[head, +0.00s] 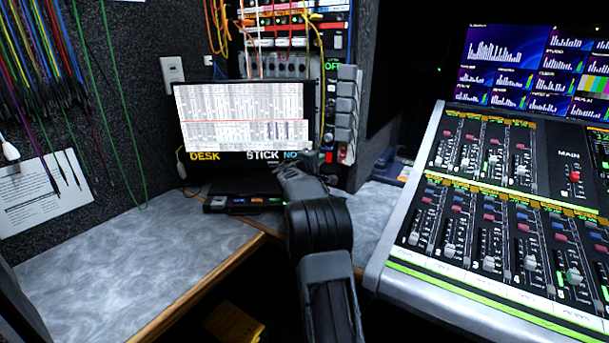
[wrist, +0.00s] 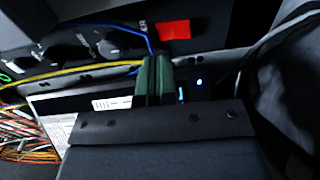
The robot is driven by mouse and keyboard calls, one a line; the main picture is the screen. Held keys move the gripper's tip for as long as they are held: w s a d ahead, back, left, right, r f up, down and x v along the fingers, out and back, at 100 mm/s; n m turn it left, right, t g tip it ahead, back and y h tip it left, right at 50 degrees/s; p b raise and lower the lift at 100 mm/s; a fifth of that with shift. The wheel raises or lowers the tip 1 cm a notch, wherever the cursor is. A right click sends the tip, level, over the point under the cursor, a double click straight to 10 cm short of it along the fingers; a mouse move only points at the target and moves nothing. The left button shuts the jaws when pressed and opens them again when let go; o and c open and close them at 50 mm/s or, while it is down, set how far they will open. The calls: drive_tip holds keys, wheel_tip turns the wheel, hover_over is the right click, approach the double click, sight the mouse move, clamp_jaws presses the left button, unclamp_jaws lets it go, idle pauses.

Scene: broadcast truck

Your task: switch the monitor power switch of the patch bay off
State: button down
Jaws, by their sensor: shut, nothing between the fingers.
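I cannot single out the monitor power switch for certain. My gripper (head: 287,172) reaches in at the lower right of the laptop screen; its fingertips are hard to make out there. In the wrist view its two green fingers (wrist: 154,78) are shut together with nothing visible between them. They point at a dark panel edge, beside a blue-lit spot (wrist: 200,81) on their right and below a red patch (wrist: 174,30). Contact cannot be told.
A mixing console (head: 495,210) with many faders fills the right, below a multi-picture screen (head: 535,70). Coloured cables (head: 62,70) hang on the left wall. The grey desk (head: 110,255) at left is clear. Blue and yellow cables (wrist: 60,75) run close to my fingers.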

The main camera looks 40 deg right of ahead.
drive_tip(key=v, duration=0.9)
drive_tip(key=shift+a+r+p, duration=0.2)
drive_tip(key=shift+r+p, duration=0.2)
drive_tip(key=shift+s, duration=0.15)
drive_tip(key=shift+r, duration=0.1)
drive_tip(key=s+a+r+m+g+y+p, duration=0.1)
drive_tip(key=s+a+r+y+p, duration=0.4)
drive_tip(key=s+a+p, duration=0.4)
drive_tip(key=s+a+r+m+g+y+p, duration=0.1)
drive_tip(key=s+a+r+y+p, duration=0.5)
drive_tip(key=s+a+p, duration=0.2)
drive_tip(key=s+a+r+m+y+p, duration=0.2)
drive_tip(key=s+a+r+y+p, duration=0.3)
drive_tip(key=s+a+p, duration=0.4)
drive_tip(key=a+p, duration=0.3)
drive_tip(key=a, duration=0.1)
drive_tip(key=shift+s+a+r+g, duration=0.3)
drive_tip(key=shift+s+r+g, duration=0.05)
drive_tip(key=shift+s+g, duration=0.05)
